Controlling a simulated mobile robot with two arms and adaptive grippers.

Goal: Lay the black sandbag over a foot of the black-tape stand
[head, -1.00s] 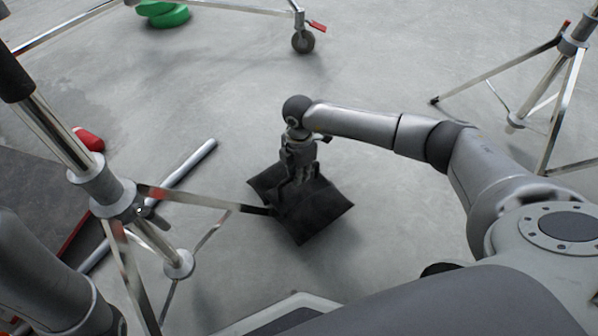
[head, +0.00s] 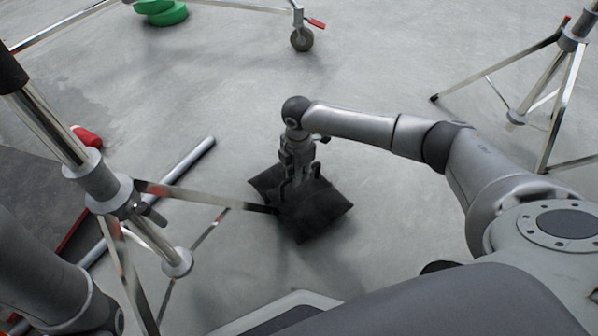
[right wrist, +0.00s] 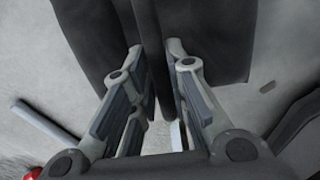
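The black sandbag (head: 318,212) is in the middle of the head view, at the end of a foot (head: 215,201) of the near-left stand (head: 100,185). This stand has a black band (head: 10,72) on its column. The foot's dark tip meets the bag's left side; I cannot tell whether the bag rests on it. My right gripper (head: 300,180) points down at the bag's middle. In the right wrist view, its fingers (right wrist: 160,55) close in on a dark strip of the sandbag (right wrist: 205,40). My left gripper is out of view.
A second stand (head: 560,90) is at the upper right. A wheeled frame (head: 298,20) and green discs (head: 165,15) are at the back. A loose metal pipe (head: 190,160) and a red object (head: 88,137) lie at the left.

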